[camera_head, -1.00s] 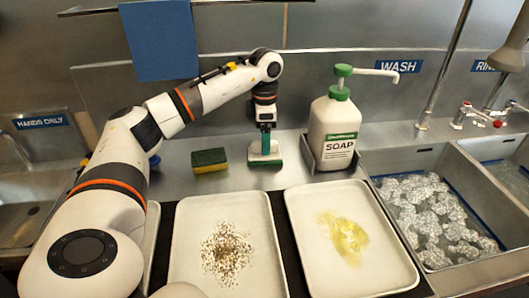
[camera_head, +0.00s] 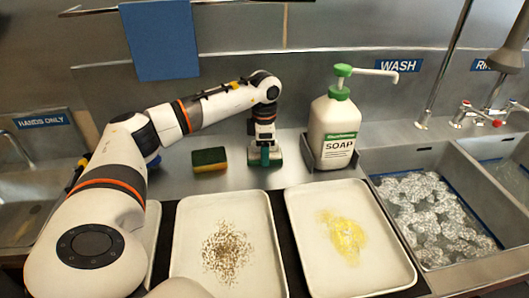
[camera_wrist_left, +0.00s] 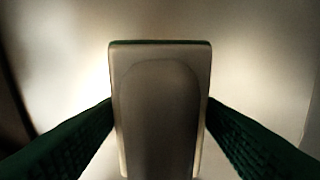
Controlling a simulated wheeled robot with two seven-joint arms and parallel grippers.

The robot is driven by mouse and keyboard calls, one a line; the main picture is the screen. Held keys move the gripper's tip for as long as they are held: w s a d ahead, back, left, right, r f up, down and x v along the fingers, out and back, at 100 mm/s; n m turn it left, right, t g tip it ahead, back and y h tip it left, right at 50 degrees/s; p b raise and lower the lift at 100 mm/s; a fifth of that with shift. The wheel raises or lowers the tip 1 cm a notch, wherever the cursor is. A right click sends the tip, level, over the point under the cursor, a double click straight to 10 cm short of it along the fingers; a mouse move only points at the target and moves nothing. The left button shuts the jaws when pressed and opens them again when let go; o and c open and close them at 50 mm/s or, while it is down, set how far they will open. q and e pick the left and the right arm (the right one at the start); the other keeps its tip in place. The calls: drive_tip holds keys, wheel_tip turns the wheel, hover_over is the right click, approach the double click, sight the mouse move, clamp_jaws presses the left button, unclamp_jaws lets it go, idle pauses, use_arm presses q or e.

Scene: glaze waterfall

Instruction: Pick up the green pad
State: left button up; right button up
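The green pad (camera_head: 278,160) is a small block with a pale top and a green lower edge, lying on the steel counter between the sponge and the soap bottle. My left gripper (camera_head: 265,158) points straight down over it and hides much of it. In the left wrist view the pad (camera_wrist_left: 160,55) shows its pale top with a raised, rounded handle, between the two green fingers (camera_wrist_left: 160,110). The fingers are wide apart, one on each side of the pad. Whether they touch its sides is unclear. My right gripper is not in view.
A yellow and green sponge (camera_head: 210,168) lies to the left of the pad. A soap bottle (camera_head: 333,115) stands close on the right. Two trays, one with dark crumbs (camera_head: 190,210) and one with a yellow smear (camera_head: 385,225), lie in front. A sink (camera_head: 450,262) is at right.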

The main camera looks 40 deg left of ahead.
use_arm(q)
drive_tip(key=shift+r, duration=0.1)
wheel_tip(320, 180, up, 10)
drive_tip(key=shift+f+b, duration=0.1)
drive_tip(key=shift+b, duration=0.25)
